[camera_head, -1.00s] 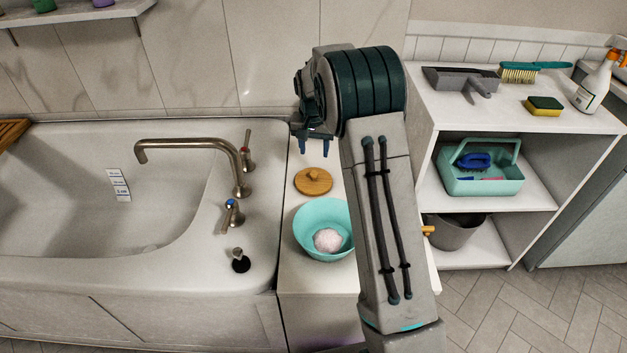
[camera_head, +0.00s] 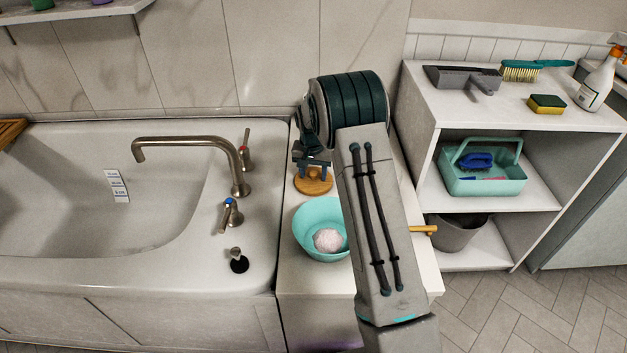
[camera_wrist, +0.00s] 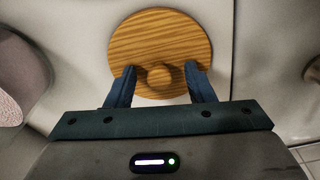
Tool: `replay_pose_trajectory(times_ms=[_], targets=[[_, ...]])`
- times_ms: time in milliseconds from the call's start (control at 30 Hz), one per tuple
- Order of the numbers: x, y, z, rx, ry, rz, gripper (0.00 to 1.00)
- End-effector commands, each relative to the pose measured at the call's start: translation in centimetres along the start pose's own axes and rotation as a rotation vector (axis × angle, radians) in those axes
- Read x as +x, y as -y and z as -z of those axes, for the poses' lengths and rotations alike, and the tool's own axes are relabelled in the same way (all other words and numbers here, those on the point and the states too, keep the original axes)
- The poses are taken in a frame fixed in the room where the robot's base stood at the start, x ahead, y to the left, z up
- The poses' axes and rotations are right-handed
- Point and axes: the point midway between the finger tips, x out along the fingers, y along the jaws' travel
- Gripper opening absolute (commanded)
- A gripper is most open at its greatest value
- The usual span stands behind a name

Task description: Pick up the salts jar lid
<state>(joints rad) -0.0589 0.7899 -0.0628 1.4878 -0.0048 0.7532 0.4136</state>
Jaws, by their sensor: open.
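The salts jar lid is a round wooden lid (camera_head: 313,187) with a small knob, on the white counter right of the bathtub. It also shows in the wrist view (camera_wrist: 160,40), with its knob between my two fingers. My gripper (camera_head: 313,172) is over the lid, pointing down, and partly covers it in the head view. In the wrist view the fingers (camera_wrist: 159,80) are open on either side of the knob, with gaps between them and it. I cannot tell whether the fingertips touch the lid's top.
A turquoise bowl (camera_head: 308,222) with a pinkish-white heap in it stands in front of the lid. The tub faucet (camera_head: 238,175) and its handles are to the left. A white shelf unit (camera_head: 430,95) with cleaning things stands to the right.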

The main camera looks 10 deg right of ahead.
Motion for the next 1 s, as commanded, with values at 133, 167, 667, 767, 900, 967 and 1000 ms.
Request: replay_pose_trajectory(times_ms=[133, 167, 667, 767, 900, 967, 1000], targets=[[-0.1, 0.0, 0.0, 0.0, 0.0, 0.0, 0.32], [-0.1, 0.0, 0.0, 0.0, 0.0, 0.0, 0.23], [-1.5, 0.0, 0.2, 0.0, -0.002, 0.001, 0.0], [-3.4, 0.1, 0.5, -0.001, -0.003, 0.001, 0.0], [-6.3, 0.1, 0.8, -0.001, -0.003, 0.001, 0.0], [-7.5, 0.0, 0.9, -0.001, -0.002, 0.001, 0.0], [-8.1, 0.1, 1.0, -0.001, -0.003, 0.001, 0.0]])
